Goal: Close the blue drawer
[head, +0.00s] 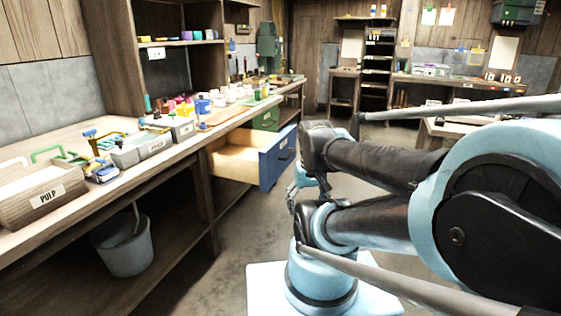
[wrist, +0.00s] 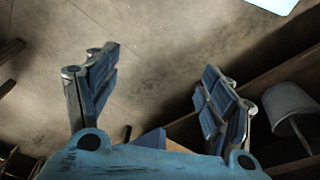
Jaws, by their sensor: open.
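The blue drawer (head: 277,160) stands pulled out from under the workbench in the head view. Its blue front with a dark handle faces right, and its pale inside shows empty. My gripper (head: 297,186) is just to the right of the drawer front, partly hidden by my arm. I cannot tell whether it touches the drawer. In the wrist view, my gripper (wrist: 155,98) has its two fingers wide apart with nothing between them but floor behind. A small blue piece (wrist: 152,140) shows low between the fingers, perhaps the drawer's corner.
The long workbench (head: 122,183) carries a PULP box (head: 45,196), trays and bottles. A green drawer (head: 266,120) sits beyond the blue one. A grey bucket (head: 124,246) stands below, also seen in the wrist view (wrist: 288,106). Floor (head: 228,240) in front of the bench is clear.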

